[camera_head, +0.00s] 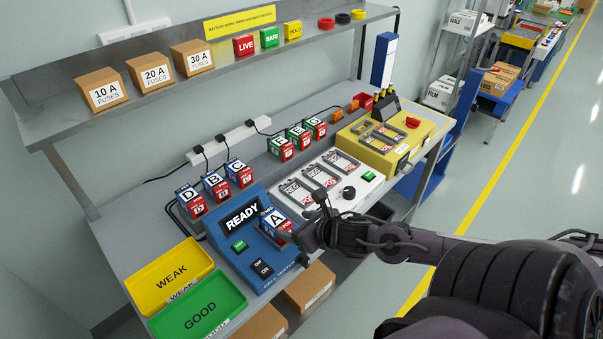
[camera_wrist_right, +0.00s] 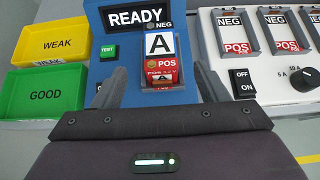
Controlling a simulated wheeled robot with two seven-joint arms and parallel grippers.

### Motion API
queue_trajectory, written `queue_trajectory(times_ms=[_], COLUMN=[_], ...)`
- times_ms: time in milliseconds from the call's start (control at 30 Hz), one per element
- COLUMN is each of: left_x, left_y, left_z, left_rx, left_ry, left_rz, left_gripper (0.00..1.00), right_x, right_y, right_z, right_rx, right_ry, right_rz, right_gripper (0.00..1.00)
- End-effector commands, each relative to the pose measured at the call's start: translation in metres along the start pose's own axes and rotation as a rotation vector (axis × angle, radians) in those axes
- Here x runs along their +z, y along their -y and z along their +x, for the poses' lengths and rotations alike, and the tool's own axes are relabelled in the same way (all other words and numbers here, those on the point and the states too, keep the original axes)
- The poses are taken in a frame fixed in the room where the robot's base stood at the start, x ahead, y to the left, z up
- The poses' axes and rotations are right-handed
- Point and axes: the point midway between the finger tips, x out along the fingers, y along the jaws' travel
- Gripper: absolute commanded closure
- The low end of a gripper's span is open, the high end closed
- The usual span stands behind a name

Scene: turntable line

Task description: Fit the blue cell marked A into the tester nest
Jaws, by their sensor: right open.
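The blue cell marked A (camera_head: 275,221) stands at the nest on the right side of the blue tester (camera_head: 225,262), whose display reads READY. In the right wrist view the cell (camera_wrist_right: 160,45) shows its white A label and red POS end, with the tester's NEG mark just behind it. I cannot tell if it sits fully down. My right gripper (camera_head: 308,236) is at the cell's near side. Its fingers are open in the wrist view (camera_wrist_right: 158,90), one to each side of the cell, with gaps. My left gripper is not in view.
Cells D, B and C (camera_head: 215,184) stand behind the tester. Yellow WEAK (camera_head: 170,277) and GREEN-coloured GOOD (camera_head: 200,306) trays lie to its left. A white charger-like unit (camera_head: 325,185) with empty slots is to its right, then a yellow unit (camera_head: 430,130).

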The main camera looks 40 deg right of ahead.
Motion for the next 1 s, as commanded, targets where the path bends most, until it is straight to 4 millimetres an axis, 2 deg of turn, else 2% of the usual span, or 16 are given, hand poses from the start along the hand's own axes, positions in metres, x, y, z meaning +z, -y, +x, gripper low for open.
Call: queue_trajectory(times_ms=[267,1000], left_x=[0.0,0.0], left_y=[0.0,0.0], left_z=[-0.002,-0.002], left_rx=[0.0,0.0], left_ry=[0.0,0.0], left_rz=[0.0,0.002], left_gripper=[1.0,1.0], right_x=[0.001,0.001], right_y=[-0.001,-0.001], right_z=[-0.015,-0.015], right_rx=[0.002,0.001], right_ry=[0.0,0.0], right_rz=[-0.001,-0.001], right_gripper=[0.33,0.33])
